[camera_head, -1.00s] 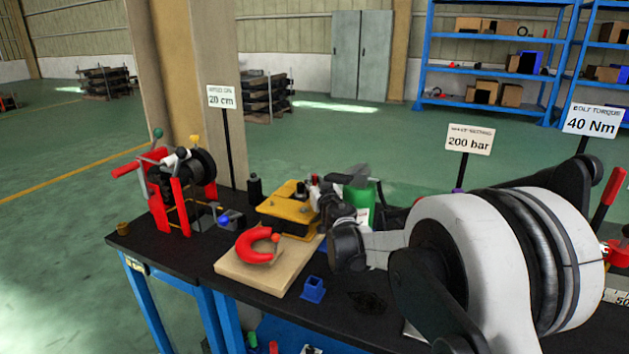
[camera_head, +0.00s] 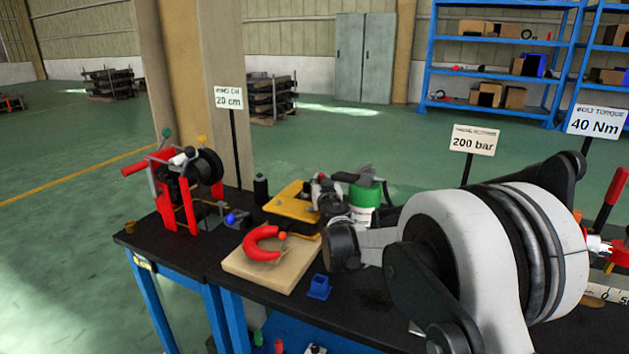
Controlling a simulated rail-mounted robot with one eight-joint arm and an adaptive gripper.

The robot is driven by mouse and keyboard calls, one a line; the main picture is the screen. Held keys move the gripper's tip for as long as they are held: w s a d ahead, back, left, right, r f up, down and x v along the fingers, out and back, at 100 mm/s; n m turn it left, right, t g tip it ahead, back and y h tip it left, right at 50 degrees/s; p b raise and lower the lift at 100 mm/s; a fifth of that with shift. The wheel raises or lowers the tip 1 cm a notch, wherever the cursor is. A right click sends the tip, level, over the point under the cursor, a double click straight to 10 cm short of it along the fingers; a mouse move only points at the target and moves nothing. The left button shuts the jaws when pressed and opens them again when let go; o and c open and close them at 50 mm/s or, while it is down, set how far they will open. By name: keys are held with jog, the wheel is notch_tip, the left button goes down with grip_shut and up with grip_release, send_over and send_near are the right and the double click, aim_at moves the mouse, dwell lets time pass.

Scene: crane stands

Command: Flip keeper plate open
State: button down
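A yellow plate-like block (camera_head: 290,205) with dark parts lies on the black bench behind a red hook (camera_head: 262,245) on a wooden board. I cannot tell which part is the keeper plate or whether it is open. A red winch stand (camera_head: 178,205) with a dark drum and coloured knobs stands at the left end. My gripper (camera_head: 322,190) appears small at the right edge of the yellow block, in front of a green and white canister (camera_head: 365,198). Its fingers are too small and overlapped to read, and contact is unclear. My large white arm joints hide much of the right bench.
A small blue block (camera_head: 319,287) sits near the bench's front edge. A black cylinder (camera_head: 261,189) stands behind the board. Signs on posts rise along the back, including the 20 cm sign (camera_head: 228,98) and the 200 bar sign (camera_head: 474,140). A red-handled tool (camera_head: 609,200) is at far right.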

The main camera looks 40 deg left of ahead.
jog(key=c, duration=2)
grip_release()
jog(key=shift+d, duration=0.1)
jog(key=v, duration=1.2)
